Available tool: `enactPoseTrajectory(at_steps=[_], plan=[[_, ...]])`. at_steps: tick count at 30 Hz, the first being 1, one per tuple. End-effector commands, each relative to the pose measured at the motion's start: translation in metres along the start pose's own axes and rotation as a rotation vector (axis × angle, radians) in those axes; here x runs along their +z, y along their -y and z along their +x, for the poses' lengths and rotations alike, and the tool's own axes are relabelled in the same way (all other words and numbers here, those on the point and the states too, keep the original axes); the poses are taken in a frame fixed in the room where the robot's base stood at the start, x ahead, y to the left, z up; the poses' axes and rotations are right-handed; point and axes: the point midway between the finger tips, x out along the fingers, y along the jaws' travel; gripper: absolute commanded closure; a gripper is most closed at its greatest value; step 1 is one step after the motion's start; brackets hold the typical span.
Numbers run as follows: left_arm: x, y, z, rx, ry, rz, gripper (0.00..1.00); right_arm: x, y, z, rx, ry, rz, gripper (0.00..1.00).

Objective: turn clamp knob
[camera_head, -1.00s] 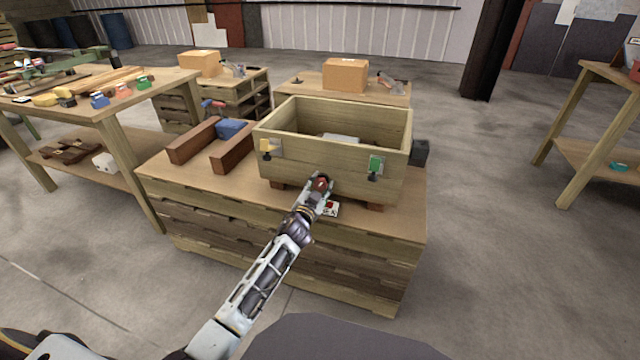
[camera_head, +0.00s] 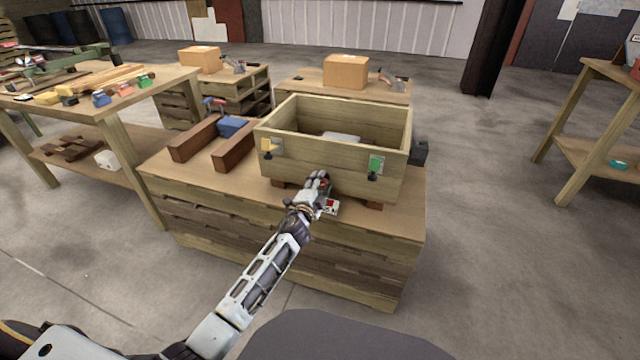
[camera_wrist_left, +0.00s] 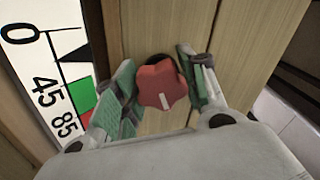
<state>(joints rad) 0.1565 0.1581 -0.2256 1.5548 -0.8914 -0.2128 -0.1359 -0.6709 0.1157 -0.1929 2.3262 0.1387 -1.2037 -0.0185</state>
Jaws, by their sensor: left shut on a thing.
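A red lobed clamp knob (camera_wrist_left: 160,84) shows in the left wrist view, with a short pale mark on its lower face. My left gripper (camera_wrist_left: 157,62) is shut on the knob, with one green-padded finger on each side of it. In the head view my left gripper (camera_head: 319,178) is low at the front of the wooden crate (camera_head: 330,163), and its fingers largely hide the knob. A white scale card marked 0, 45 and 85 (camera_wrist_left: 45,65) with black, green and red patches lies left of the knob in the wrist view; the card (camera_head: 330,206) also shows in the head view. My right gripper is not in view.
The crate stands on a wooden bench (camera_head: 220,193). A dark box (camera_head: 419,152) is close on the right. Bare floor lies right of the bench.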

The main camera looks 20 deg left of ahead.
Motion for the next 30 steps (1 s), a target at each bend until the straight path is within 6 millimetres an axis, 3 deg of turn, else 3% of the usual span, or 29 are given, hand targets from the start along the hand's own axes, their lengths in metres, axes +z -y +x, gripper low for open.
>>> enactPoseTrajectory(at_steps=[14, 15, 19, 30], plan=[[-0.0007, -0.0008, -0.0002, 0.001, -0.001, 0.018, 0.82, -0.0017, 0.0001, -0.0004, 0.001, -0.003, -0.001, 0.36], [-0.0007, -0.0008, -0.0002, 0.001, -0.001, 0.018, 0.55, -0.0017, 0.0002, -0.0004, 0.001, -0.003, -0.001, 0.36], [-0.0006, -0.0007, -0.0002, 0.001, -0.001, 0.018, 0.38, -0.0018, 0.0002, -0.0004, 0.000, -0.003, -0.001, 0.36], [-0.0003, -0.0003, -0.0004, 0.000, 0.000, 0.017, 0.36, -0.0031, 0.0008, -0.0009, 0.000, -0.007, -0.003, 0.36]])
